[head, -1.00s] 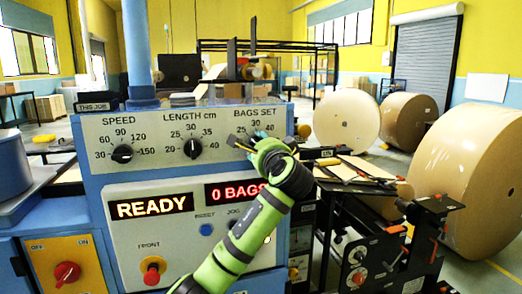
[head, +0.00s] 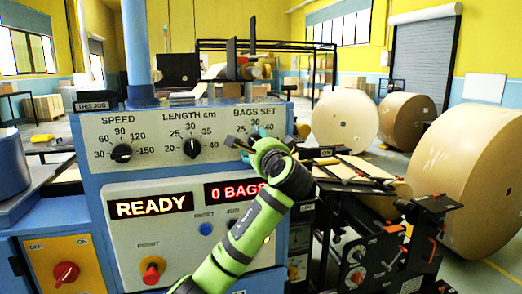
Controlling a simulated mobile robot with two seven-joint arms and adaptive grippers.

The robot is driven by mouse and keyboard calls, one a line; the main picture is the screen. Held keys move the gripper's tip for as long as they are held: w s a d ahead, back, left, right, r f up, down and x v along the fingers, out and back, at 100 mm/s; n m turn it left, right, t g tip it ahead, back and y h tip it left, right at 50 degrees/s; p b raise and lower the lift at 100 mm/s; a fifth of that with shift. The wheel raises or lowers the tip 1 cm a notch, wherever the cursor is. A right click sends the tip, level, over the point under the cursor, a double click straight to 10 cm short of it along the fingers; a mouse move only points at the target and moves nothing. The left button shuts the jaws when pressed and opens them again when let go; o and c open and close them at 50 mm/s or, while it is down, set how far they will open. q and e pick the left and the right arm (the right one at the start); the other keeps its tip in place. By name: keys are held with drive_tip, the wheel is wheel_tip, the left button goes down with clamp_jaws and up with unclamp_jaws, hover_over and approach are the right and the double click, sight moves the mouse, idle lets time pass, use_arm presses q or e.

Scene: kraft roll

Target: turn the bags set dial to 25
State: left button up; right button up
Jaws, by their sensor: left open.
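The BAGS SET dial sits at the right of the grey control panel (head: 155,140), under its printed scale (head: 254,124), where 25, 30 and 40 show at least in part. The dial's knob and pointer are hidden behind my left gripper (head: 248,139), so its setting cannot be read. My left gripper, on a green arm from below, is open at the dial. Its fingers lie to the left of and above the wrist. I cannot tell whether they touch the knob. A red display (head: 235,191) reads 0 BAGS. My right gripper is not in view.
The LENGTH dial (head: 191,148) and SPEED dial (head: 121,153) are to the left on the same panel. Below are a READY display (head: 151,205), a blue button (head: 206,229) and a red knob (head: 152,270). Large paper rolls (head: 482,180) stand at the right.

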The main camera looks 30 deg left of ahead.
use_arm(q)
drive_tip(key=v, duration=1.1)
drive_tip(key=shift+s, duration=0.4)
drive_tip(key=shift+w, duration=0.1)
